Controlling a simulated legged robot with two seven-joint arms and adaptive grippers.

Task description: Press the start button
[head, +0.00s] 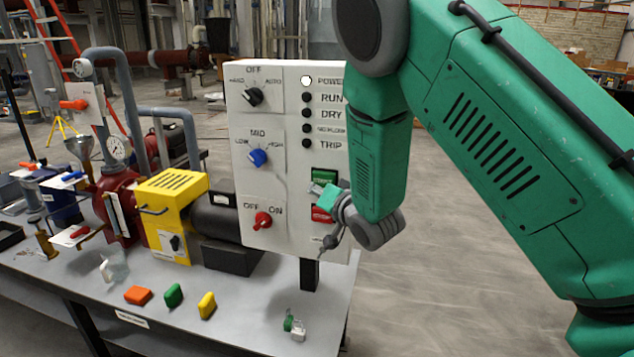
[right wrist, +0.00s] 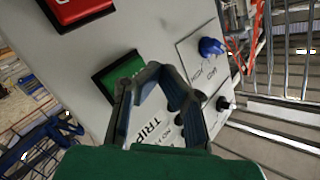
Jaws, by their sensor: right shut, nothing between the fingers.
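The white control panel (head: 290,130) stands upright at the table's right end. A green button (head: 324,175) sits above a red button (head: 321,214) at its lower right. In the right wrist view the green button (right wrist: 116,74) is partly covered by a finger, and the red button (right wrist: 80,10) is at the top left. My right gripper (head: 318,188) is in front of the panel beside the green button. Its fingers (right wrist: 153,72) are shut and empty, tips near the green button's edge. I cannot tell whether they touch it. My left gripper is not in view.
The panel also has a black knob (head: 253,96), a blue knob (head: 258,157), a red switch (head: 262,221) and a lit power lamp (head: 306,80). A yellow pump housing (head: 172,200) stands left of it. Coloured blocks (head: 173,295) and a padlock (head: 297,330) lie on the table.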

